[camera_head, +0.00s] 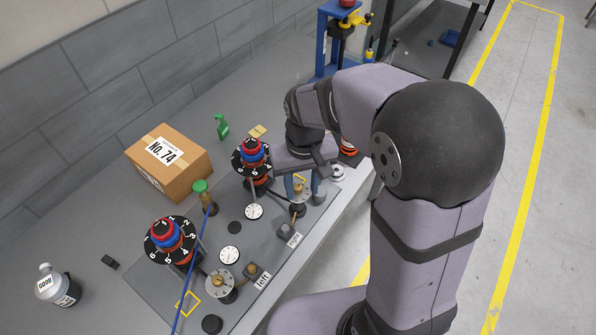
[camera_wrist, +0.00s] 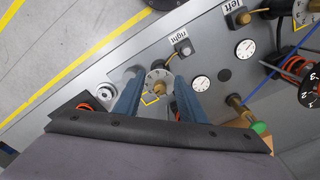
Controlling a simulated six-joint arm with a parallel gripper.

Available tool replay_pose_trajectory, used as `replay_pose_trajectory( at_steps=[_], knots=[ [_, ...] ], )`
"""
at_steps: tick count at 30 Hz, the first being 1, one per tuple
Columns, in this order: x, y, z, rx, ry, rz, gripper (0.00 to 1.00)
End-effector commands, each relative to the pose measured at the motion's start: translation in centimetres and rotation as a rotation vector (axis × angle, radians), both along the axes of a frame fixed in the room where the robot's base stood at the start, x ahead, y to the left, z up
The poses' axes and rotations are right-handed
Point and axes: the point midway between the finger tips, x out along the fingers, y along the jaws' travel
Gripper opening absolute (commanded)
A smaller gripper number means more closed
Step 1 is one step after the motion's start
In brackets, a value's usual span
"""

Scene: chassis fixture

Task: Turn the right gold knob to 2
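The right gold knob (camera_wrist: 160,88) sits on a pale round dial (camera_wrist: 153,76) beside the "right" label (camera_wrist: 180,40); in the head view the knob (camera_head: 302,188) is partly screened by my arm. My gripper (camera_wrist: 152,72) has its two blue fingers apart, one on each side of the knob. In the head view my gripper (camera_head: 304,194) reaches down over the same dial. I cannot tell whether either finger touches the knob. The dial's numbers and the knob's pointing direction are too small to read.
Numbered black dial towers (camera_head: 170,240) (camera_head: 252,157), a green-topped valve (camera_head: 201,187) and a blue rod (camera_head: 197,245) stand nearby. A cardboard box (camera_head: 185,178) and bottle (camera_head: 58,290) lie left.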

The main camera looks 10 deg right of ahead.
Motion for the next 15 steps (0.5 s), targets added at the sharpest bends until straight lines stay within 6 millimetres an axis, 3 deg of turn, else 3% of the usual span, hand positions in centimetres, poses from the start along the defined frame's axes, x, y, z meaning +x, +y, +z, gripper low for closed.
replay_pose_trajectory(
  at_steps=[1,5,8,15],
  knots=[
    [1.8,0.4,1.3,0.005,-0.017,-0.042,0.37],
    [4.5,0.9,4.8,0.021,-0.046,-0.202,0.37],
    [4.2,0.8,5.7,0.018,-0.014,-0.323,0.37],
    [2.7,0.5,5.6,0.001,0.039,-0.478,0.37]
  ],
)
